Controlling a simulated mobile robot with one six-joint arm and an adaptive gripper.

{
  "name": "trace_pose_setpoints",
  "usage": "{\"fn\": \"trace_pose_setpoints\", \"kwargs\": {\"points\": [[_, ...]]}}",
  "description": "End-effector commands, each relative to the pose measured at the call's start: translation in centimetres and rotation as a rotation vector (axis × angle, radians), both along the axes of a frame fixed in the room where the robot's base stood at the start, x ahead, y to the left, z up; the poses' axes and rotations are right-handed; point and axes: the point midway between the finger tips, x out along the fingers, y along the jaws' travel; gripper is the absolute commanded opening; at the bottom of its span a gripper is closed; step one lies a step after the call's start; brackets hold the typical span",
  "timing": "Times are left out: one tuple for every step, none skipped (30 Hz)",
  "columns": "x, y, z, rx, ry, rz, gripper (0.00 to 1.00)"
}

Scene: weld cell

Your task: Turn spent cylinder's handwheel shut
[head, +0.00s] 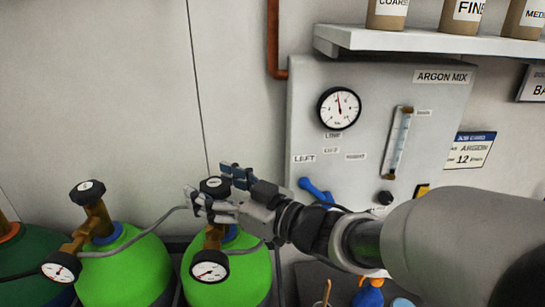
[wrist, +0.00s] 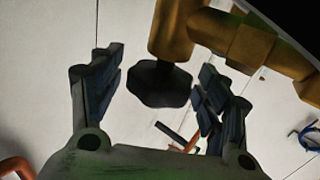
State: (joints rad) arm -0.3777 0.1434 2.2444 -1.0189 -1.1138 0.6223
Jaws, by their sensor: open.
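Two green cylinders stand side by side in the head view, the left one (head: 125,270) and the right one (head: 250,268). Each has a brass valve, a dark handwheel on top and a round gauge. The left handwheel (head: 88,191) is clear of my gripper. My gripper (head: 212,184) is open at the right handwheel (head: 215,187), which its fingers partly hide. In the wrist view this dark, many-sided handwheel (wrist: 158,84) lies between the spread fingers, with gaps showing on both sides. The right gauge (head: 209,267) and left gauge (head: 61,267) are too small to read surely.
A grey argon mix panel (head: 300,115) carries a gauge (head: 339,108), a flow tube (head: 398,143) and a blue lever (head: 316,191). A shelf (head: 400,40) with containers juts out above. A dark green cylinder (head: 25,255) stands far left. Grey hoses run near the valves.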

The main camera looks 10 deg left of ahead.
Motion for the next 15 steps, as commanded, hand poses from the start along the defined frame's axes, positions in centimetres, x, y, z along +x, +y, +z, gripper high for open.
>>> {"fn": "trace_pose_setpoints", "kwargs": {"points": [[0.0, -0.01, 0.0, 0.0, 0.0, 0.0, 0.69], [0.0, -0.01, 0.0, 0.0, 0.0, 0.0, 0.69], [-0.01, -0.02, 0.0, 0.0, 0.0, 0.0, 0.69], [-0.01, -0.02, 0.0, 0.0, 0.0, 0.0, 0.68], [-0.01, -0.02, 0.0, 0.0, 0.0, 0.0, 0.66], [-0.01, -0.03, -0.01, 0.0, 0.0, 0.0, 0.63], [-0.01, -0.03, -0.01, 0.0, 0.0, 0.0, 0.61], [-0.01, -0.03, -0.01, 0.0, 0.0, 0.0, 0.59], [-0.01, -0.04, -0.01, 0.0, 0.0, 0.0, 0.56], [-0.01, -0.04, -0.01, 0.0, 0.0, 0.0, 0.54], [-0.01, -0.04, -0.01, 0.0, 0.0, 0.0, 0.52], [-0.01, -0.04, -0.01, 0.0, 0.0, 0.0, 0.5], [-0.01, -0.04, -0.01, 0.0, 0.0, 0.0, 0.48], [-0.01, -0.04, -0.01, 0.0, 0.0, 0.0, 0.46], [-0.02, -0.05, -0.01, 0.0, 0.0, 0.0, 0.43]]}}
